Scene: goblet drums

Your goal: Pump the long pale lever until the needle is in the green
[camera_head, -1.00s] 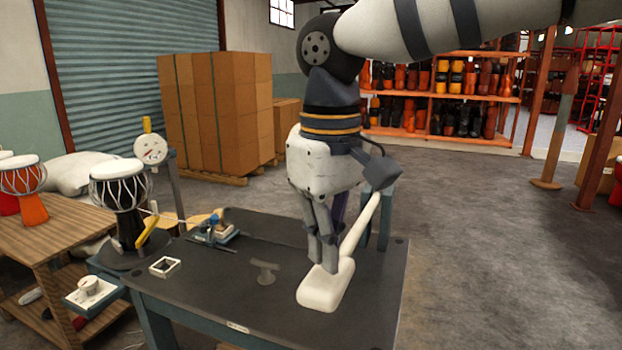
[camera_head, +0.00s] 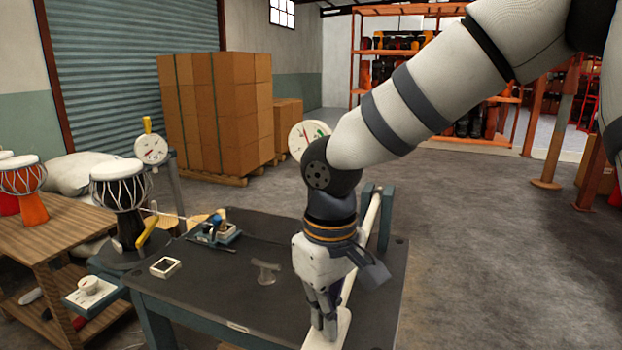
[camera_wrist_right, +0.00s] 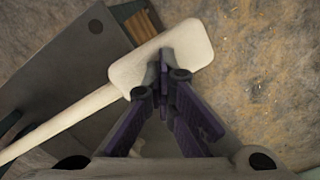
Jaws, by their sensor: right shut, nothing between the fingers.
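The long pale lever (camera_head: 366,232) runs from a blue-grey post down to a broad pale paddle end (camera_head: 343,325) at the table's near edge. Its paddle (camera_wrist_right: 190,42) and shaft (camera_wrist_right: 62,122) show in the wrist view. My right gripper (camera_head: 324,334) is shut and empty, fingers pointing down on or just above the paddle; contact is hard to tell. A round white gauge (camera_head: 297,138) with some green on its face is partly hidden behind my right arm; its needle reading is unclear. My left gripper is not in view.
The dark table (camera_head: 225,280) carries a small blue device (camera_head: 217,230) and a white square frame (camera_head: 165,267). A second white dial (camera_head: 151,149) stands behind a black goblet drum (camera_head: 131,222). A wooden bench with drums is at left. Open floor lies right.

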